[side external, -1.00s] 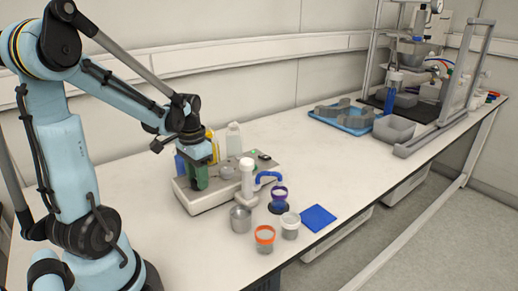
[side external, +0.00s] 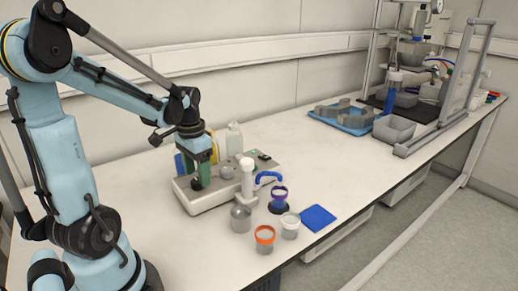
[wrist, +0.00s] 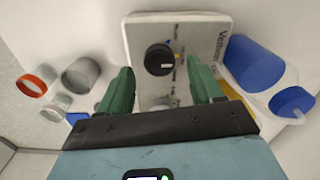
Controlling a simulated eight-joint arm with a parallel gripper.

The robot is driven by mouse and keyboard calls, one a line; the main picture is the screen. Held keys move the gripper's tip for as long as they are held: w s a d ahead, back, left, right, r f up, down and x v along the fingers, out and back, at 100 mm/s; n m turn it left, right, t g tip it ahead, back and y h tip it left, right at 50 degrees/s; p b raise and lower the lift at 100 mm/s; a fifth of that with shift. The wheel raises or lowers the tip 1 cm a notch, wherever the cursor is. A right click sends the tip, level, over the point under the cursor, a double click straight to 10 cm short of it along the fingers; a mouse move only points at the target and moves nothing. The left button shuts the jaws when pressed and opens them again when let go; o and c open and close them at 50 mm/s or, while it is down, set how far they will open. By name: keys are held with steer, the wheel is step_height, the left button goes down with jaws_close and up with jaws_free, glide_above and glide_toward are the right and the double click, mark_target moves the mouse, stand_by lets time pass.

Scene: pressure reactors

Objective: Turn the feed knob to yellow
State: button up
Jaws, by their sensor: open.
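The feed knob (wrist: 160,60) is round and black with a white pointer mark. It sits on the pale face of the pump unit (wrist: 140,30), between my fingers in the wrist view. Small coloured marks, one blue and one yellowish, lie around it; the pointer's exact setting is too small to read. My gripper (wrist: 160,70) has two green fingers, spread open, one on each side of the knob with gaps. In the side view my gripper (side external: 195,172) is over the left part of the pump unit (side external: 193,207), and the knob is hidden there.
Beside the unit stand a grey cup (side external: 241,219), an orange-rimmed jar (side external: 264,240), a white-rimmed jar (side external: 290,226) and a purple-topped vessel (side external: 279,198). A blue pad (side external: 318,217) lies to their right. Bottles (side external: 234,138) stand behind the unit.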

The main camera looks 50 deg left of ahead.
mark_target(198, 180)
step_height(198, 180, up, 10)
steer(key=shift+r, duration=0.2)
stand_by(0.3)
